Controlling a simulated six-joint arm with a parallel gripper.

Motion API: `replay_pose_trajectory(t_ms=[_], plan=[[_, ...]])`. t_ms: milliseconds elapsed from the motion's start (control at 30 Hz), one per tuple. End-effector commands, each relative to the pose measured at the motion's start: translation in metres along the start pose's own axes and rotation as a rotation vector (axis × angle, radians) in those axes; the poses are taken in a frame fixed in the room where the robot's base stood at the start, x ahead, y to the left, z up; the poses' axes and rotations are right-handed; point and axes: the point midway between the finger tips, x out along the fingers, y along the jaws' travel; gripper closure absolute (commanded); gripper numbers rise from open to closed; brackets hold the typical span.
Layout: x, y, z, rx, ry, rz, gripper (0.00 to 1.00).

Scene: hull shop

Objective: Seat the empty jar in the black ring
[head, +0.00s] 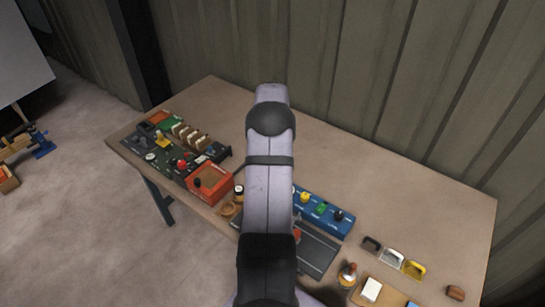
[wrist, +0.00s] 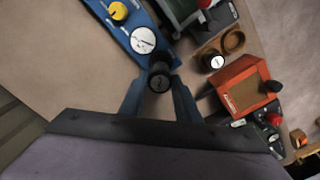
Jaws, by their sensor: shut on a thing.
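My gripper (wrist: 159,92) is at the lower middle of the wrist view, its fingers on both sides of a small dark, round-topped thing. This looks like the empty jar (wrist: 160,79). It shows just beyond the near end of the blue panel; whether it touches anything below I cannot tell. A second dark jar with a pale top (wrist: 213,60) stands beside a tan ring (wrist: 233,40); they also show left of my arm in the head view, the jar (head: 239,190) and tan ring (head: 230,208). I cannot make out the black ring. My arm hides the gripper in the head view.
The blue panel (wrist: 127,25) with raised knobs lies close to the held jar. A red box (wrist: 240,88) with a black knob stands to the right. In the head view, coloured clips (head: 392,258) lie at right. The table's back (head: 370,180) is clear.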

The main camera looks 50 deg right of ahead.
Motion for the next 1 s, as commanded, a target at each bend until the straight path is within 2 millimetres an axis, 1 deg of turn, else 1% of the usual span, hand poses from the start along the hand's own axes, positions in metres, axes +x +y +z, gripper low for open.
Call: replay_pose_trajectory(t_ms=[33, 500, 700, 1000], plan=[[0.006, 0.000, 0.000, 0.000, -0.001, 0.000, 0.90], [0.044, 0.000, 0.001, 0.000, -0.001, 0.000, 0.90], [0.051, 0.000, 0.000, 0.000, 0.000, 0.000, 0.90], [0.051, 0.000, 0.001, 0.000, 0.000, 0.000, 0.90]])
